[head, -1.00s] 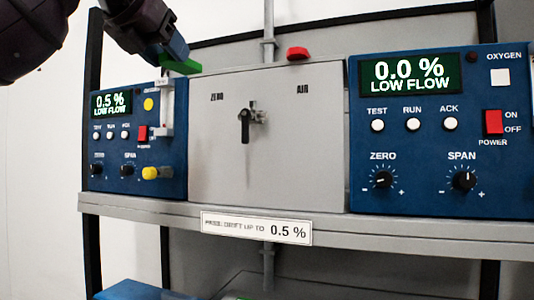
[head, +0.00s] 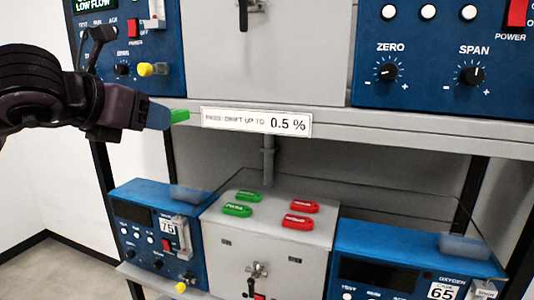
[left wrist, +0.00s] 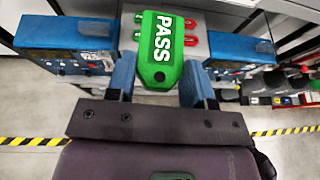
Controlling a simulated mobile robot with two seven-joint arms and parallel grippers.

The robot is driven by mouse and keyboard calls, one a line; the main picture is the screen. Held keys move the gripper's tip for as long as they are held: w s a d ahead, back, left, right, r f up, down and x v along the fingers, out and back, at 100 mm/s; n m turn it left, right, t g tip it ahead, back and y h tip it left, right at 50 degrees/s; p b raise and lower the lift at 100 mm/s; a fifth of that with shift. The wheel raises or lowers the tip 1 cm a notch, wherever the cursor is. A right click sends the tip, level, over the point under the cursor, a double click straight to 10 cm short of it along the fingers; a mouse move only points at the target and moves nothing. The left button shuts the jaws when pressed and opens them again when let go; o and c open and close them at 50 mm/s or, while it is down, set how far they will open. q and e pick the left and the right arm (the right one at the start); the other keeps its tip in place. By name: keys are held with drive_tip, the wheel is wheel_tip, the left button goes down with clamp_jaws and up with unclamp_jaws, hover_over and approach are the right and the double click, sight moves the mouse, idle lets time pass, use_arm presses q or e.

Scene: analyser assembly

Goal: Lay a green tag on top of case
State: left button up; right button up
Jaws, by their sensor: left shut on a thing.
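My left gripper (head: 168,117) is shut on a green tag (head: 180,116), in front of the upper shelf's edge, left of its label. In the left wrist view the held tag (left wrist: 160,48) reads PASS and sits between the two blue fingers. The lower grey case (head: 265,240) stands between two blue units; two green tags (head: 237,209) and two red tags (head: 298,221) lie on its top. The upper grey case (head: 270,60) shows only its front; its top is out of view. My right gripper is not in view.
The shelf edge (head: 400,133) with its drift label (head: 256,122) runs above the lower units. The lower left blue unit (head: 150,235) and lower right blue unit (head: 420,265) flank the lower case. A transparent sheet or cover appears over the lower row.

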use_arm(q)
drive_tip(key=s+f, duration=0.2)
drive_tip(key=f, duration=1.5)
drive_tip(key=s+a+f, duration=0.1)
drive_tip(key=s+f, duration=0.1)
drive_tip(key=f, duration=1.4)
drive_tip(key=shift+f+m+h, duration=0.3)
drive_tip(key=shift+f+h, duration=0.1)
drive_tip(key=shift+s+a+f, duration=0.1)
drive_tip(key=shift+s+a, duration=0.1)
drive_tip(key=shift+a, duration=0.1)
drive_tip(key=shift+f+b, duration=0.4)
drive_tip(key=shift+d, duration=0.2)
